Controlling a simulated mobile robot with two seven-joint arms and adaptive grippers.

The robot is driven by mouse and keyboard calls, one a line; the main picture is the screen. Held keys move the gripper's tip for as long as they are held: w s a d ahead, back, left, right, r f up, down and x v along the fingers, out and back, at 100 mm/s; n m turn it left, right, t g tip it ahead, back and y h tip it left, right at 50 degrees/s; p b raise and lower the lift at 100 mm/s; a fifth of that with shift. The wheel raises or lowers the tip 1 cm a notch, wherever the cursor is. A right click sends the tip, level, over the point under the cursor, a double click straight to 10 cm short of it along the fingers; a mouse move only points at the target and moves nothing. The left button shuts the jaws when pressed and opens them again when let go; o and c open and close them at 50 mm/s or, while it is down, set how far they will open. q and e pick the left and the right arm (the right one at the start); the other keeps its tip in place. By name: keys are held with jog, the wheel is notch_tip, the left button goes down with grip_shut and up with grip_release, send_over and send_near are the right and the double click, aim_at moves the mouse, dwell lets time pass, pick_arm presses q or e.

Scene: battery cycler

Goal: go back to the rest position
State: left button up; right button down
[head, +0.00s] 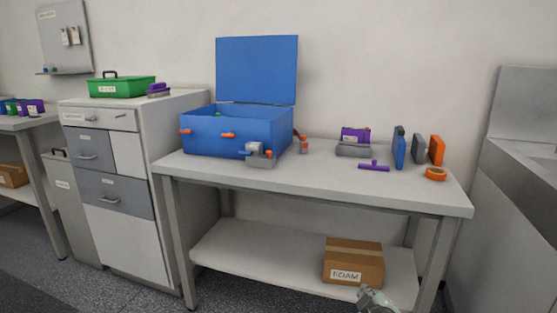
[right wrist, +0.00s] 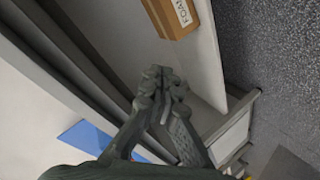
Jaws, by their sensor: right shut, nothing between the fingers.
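My right gripper (head: 372,298) shows at the bottom edge of the head view, in front of the table's lower shelf and just below the foam box. In the right wrist view its fingers (right wrist: 160,75) are drawn together and hold nothing. My left gripper is not in the head view. The workbench (head: 330,185) stands ahead of me, and the right gripper is low, below its top.
A blue case (head: 238,132) with its lid up stands on the bench. A cardboard foam box (head: 353,262) sits on the lower shelf (head: 260,250). A drawer cabinet (head: 120,240) stands left of the bench. A grey unit (head: 515,180) stands at right.

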jog(key=s+d+f+m+g, duration=0.1)
jog(key=s+f+m+g, duration=0.1)
jog(key=s+f, duration=0.5)
jog(key=s+d+f+m+g, duration=0.2)
jog(key=s+f+g, duration=0.3)
jog(key=s, duration=1.1)
jog(key=s+d+f+m+g, duration=0.1)
jog(key=s+f+m+g, duration=0.2)
jog(key=s+f, duration=0.8)
jog(key=shift+s+d, duration=0.35)
jog(key=shift+s, duration=0.25)
jog(key=shift+f, duration=0.1)
